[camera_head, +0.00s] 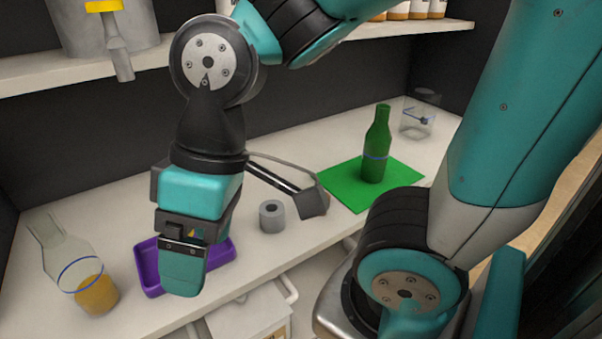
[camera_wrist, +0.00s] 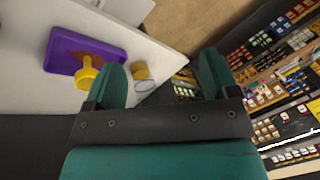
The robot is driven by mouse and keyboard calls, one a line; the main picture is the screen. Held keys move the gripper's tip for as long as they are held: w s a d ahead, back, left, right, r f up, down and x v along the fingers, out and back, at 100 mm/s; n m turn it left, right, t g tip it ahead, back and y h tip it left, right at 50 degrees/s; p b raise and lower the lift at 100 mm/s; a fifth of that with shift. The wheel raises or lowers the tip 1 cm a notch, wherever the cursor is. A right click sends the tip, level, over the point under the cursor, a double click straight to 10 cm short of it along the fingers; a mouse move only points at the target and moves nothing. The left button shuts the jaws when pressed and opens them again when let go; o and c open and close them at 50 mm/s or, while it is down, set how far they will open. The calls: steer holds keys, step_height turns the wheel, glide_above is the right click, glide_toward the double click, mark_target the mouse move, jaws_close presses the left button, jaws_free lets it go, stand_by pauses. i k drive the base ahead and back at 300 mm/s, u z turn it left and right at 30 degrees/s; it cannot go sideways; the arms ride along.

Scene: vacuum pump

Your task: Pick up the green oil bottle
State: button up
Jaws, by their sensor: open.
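The green oil bottle (camera_head: 376,160) stands upright on a green mat (camera_head: 343,184) at the right of the counter in the head view. It has a thin blue ring around its body. It is not in the wrist view. My gripper (camera_head: 183,278) hangs far to the left of the bottle, in front of the purple tray. The head view sees it nearly side-on. In the wrist view my gripper (camera_wrist: 163,82) shows its two fingers apart with nothing held between them.
A purple tray (camera_head: 150,283) lies under my gripper; a yellow part (camera_wrist: 87,73) is over it. A grey ring (camera_head: 271,216) and glass container (camera_head: 416,122) stand nearby. A shelf (camera_head: 400,28) overhangs the counter's back.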

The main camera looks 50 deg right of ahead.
mark_target(378, 140)
steer(key=z, duration=1.6)
steer(key=k, duration=0.5)
steer(key=z, duration=1.55)
steer(key=i, duration=1.3)
steer(key=u, duration=2.55)
